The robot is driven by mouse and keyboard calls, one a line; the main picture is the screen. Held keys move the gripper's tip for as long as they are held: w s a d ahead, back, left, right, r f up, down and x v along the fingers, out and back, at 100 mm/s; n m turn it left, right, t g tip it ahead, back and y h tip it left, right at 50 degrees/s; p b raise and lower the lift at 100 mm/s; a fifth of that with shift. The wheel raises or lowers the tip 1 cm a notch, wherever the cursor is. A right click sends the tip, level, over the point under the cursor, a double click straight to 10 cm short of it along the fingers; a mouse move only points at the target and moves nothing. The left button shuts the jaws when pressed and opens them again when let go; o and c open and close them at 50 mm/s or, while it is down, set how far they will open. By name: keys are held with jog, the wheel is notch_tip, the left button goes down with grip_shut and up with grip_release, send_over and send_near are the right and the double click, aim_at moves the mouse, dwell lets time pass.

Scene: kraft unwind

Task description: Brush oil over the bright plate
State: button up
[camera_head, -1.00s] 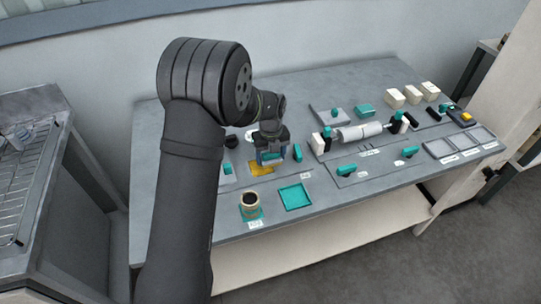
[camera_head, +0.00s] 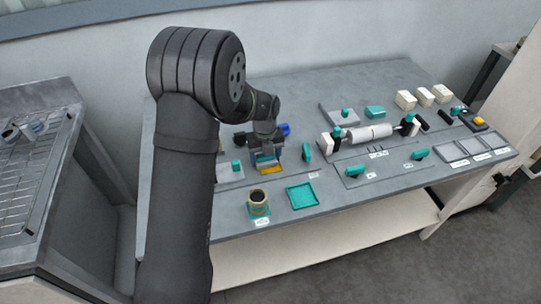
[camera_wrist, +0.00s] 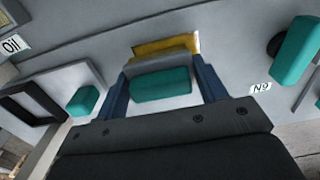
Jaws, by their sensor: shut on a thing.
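My gripper (camera_head: 266,157) is shut on a teal block-like handle, the brush (camera_wrist: 162,85), with one dark blue finger on each side of it. A grey part of the brush shows beyond the teal in the wrist view. The bright plate (camera_head: 271,170) is a yellow-gold rectangle on the bench, just in front of and below the gripper. In the wrist view the bright plate (camera_wrist: 185,43) is partly hidden behind the brush. I cannot tell whether the brush touches it. A round tan-rimmed pot (camera_head: 258,203) with a dark inside stands nearer the bench's front edge.
A teal square tray (camera_head: 302,196) lies right of the pot. A teal upright piece (camera_head: 306,152) stands close right of the gripper. A grey base with a teal knob (camera_head: 236,166) is close left. A white roller (camera_head: 366,134) and pale blocks (camera_head: 406,99) are farther right.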

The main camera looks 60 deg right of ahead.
jog(key=shift+w+a+r, duration=0.1)
jog(key=shift+w+a, duration=0.85)
jog(key=shift+s+d, duration=2.7)
jog(key=shift+s, duration=0.05)
jog(key=shift+f, duration=0.2)
jog(key=shift+w+a, duration=0.15)
jog(key=shift+w, duration=0.05)
jog(key=shift+w+a+r, duration=0.1)
jog(key=shift+w+a, duration=2.45)
jog(key=shift+a, duration=0.05)
jog(key=shift+s+a, duration=0.1)
jog(key=shift+a, duration=0.05)
jog(key=shift+s, duration=0.1)
jog(key=shift+s+a, duration=0.2)
jog(key=shift+s, duration=0.1)
jog(key=shift+s, duration=0.1)
